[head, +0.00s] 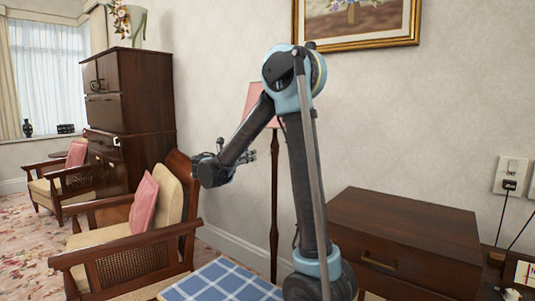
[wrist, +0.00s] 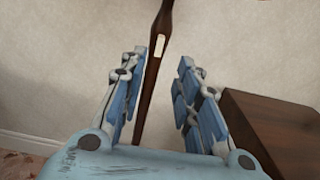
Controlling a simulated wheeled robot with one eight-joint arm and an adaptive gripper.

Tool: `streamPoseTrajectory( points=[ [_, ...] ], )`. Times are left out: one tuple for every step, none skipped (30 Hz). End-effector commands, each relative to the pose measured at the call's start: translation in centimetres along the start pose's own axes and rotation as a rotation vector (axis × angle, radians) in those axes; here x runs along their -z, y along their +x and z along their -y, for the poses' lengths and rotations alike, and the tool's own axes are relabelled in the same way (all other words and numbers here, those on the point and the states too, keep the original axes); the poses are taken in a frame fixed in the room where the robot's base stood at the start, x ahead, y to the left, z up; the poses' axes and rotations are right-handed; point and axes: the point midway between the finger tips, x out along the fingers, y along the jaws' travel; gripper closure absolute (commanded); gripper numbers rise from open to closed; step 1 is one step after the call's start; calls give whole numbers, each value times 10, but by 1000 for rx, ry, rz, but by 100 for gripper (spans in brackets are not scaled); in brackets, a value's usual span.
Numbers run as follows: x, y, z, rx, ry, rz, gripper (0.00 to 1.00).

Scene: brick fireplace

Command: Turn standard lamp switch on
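The standard lamp has a pink shade (head: 251,98) and a thin dark wooden pole (head: 274,210), standing against the wall behind my arm in the head view. In the wrist view its pole (wrist: 150,95) runs up between my fingers, and a small pale switch plate (wrist: 159,45) shows on its wider part. My gripper (wrist: 162,58) is open and empty, with its blue-padded fingers apart on either side of the pole in the picture. The pole looks to be beyond the fingertips, with no contact seen. In the head view my gripper (head: 237,153) is left of the pole.
A wooden armchair (head: 130,262) with a pink cushion stands left, near my gripper. A blue checked surface (head: 222,283) lies below my arm. A brown wooden cabinet (head: 405,235) stands right of the lamp; its side edge also shows in the wrist view (wrist: 265,120).

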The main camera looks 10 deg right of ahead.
Motion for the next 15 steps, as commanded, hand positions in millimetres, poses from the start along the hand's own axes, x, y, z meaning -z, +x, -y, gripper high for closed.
streamPoseTrajectory(
  points=[
    [0, 10, 1, 4, 0, 0, 70],
    [0, 15, 1, 4, 0, 0, 70],
    [0, 22, 1, 4, 0, 0, 70],
    [0, 27, 1, 4, 1, 0, 70],
    [0, 32, 1, 4, 1, -1, 70],
    [0, 38, 1, 4, 1, -1, 70],
    [0, 44, 1, 4, 1, -1, 70],
    [0, 49, 1, 4, 1, -1, 70],
    [0, 56, 1, 4, 1, -1, 70],
    [0, 61, 1, 4, 1, -1, 70],
    [0, 66, 1, 4, 1, -1, 70],
    [0, 73, 1, 4, 1, -1, 70],
    [0, 78, 1, 4, 1, -1, 70],
    [0, 84, 1, 4, 1, -1, 70],
    [0, 91, 1, 4, 1, -1, 70]
  ],
)
